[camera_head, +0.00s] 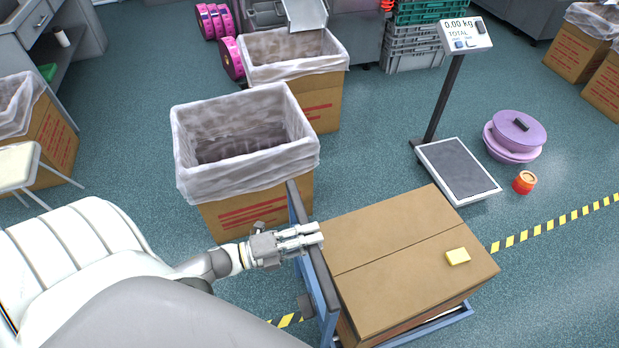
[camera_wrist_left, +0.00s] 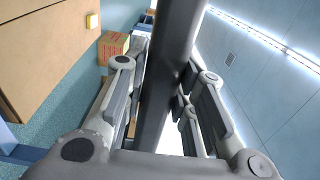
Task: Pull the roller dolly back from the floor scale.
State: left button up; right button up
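The blue roller dolly (camera_head: 327,305) stands at the front with a large closed cardboard box (camera_head: 400,245) on it. Its upright handle frame with a dark top bar is on the left side of the box. My left gripper (camera_head: 312,238) is at this bar. In the left wrist view the dark bar (camera_wrist_left: 168,80) runs between the fingers, which close on it from both sides. The floor scale (camera_head: 460,168) stands beyond the box, its display reading 0.00 kg. The box's far corner is close to the scale platform; the dolly's edge there is hidden under the box. My right gripper is out of view.
A yellow block (camera_head: 458,256) lies on the box. A lined carton (camera_head: 250,215) stands close behind the handle, with another (camera_head: 318,100) beyond it. Purple round containers (camera_head: 515,135) and an orange-red jar (camera_head: 524,182) are right of the scale. The floor at right is clear, with striped tape.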

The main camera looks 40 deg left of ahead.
pick_arm(q)
jog(key=o, duration=0.4)
jog(key=v, duration=1.2)
